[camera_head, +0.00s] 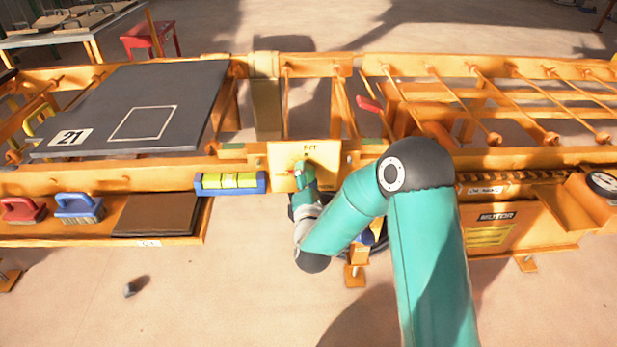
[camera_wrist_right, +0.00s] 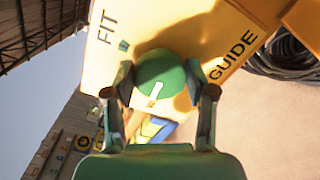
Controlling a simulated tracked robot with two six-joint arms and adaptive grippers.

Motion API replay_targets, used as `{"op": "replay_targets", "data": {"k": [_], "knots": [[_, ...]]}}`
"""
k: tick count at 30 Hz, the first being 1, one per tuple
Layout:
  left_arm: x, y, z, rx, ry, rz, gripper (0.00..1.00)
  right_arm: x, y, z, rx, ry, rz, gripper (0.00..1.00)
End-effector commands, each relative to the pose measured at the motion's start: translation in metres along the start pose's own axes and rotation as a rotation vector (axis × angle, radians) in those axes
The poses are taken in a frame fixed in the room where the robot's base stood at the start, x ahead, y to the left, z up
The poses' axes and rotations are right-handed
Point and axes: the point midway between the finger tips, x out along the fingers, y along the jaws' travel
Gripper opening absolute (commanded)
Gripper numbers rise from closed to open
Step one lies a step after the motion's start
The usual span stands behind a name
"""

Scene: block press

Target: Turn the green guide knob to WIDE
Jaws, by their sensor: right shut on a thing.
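The green guide knob (camera_wrist_right: 165,70) sits on a yellow panel (camera_wrist_right: 225,30) in the right wrist view, where "FIT" and "GUIDE" can be read. A white pointer mark on the knob runs toward the bottom of that view, slightly left. My right gripper (camera_wrist_right: 159,82) is shut on the knob, one finger on each side. In the camera_head view the panel (camera_head: 277,155) is on the front rail, and my right gripper (camera_head: 302,173) reaches it from below and mostly hides the knob. No WIDE label is readable. My left gripper is not in view.
A dark plate (camera_head: 105,85) marked 21 lies left of the panel. A blue-ended yellow block (camera_head: 230,183) sits just left of my gripper; red (camera_head: 23,209) and blue (camera_head: 79,206) brushes lie on the shelf. A motor box (camera_head: 500,225) is at right.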

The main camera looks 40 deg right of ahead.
Motion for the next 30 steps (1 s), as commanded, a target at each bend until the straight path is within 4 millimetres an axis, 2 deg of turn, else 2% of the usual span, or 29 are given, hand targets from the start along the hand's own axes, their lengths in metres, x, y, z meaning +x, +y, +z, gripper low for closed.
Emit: {"op": "replay_targets", "data": {"k": [4, 5, 9, 20, 23, 30], "knots": [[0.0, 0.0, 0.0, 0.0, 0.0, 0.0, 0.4, -0.001, -0.003, -0.003, -0.004, 0.008, -0.006, 0.2], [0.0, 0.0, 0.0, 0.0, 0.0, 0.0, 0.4, -0.001, -0.003, -0.003, -0.004, 0.008, -0.007, 0.57], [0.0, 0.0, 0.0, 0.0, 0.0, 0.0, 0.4, -0.001, -0.003, -0.002, -0.003, 0.007, -0.006, 0.8], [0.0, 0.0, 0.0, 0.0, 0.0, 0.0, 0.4, -0.002, -0.001, -0.001, -0.001, 0.004, -0.003, 0.8], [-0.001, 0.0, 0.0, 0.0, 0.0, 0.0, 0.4, -0.009, -0.001, -0.002, -0.001, 0.005, -0.004, 0.8], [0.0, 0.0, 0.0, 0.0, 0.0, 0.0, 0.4, -0.046, -0.002, -0.002, -0.002, 0.008, -0.005, 0.8]]}}
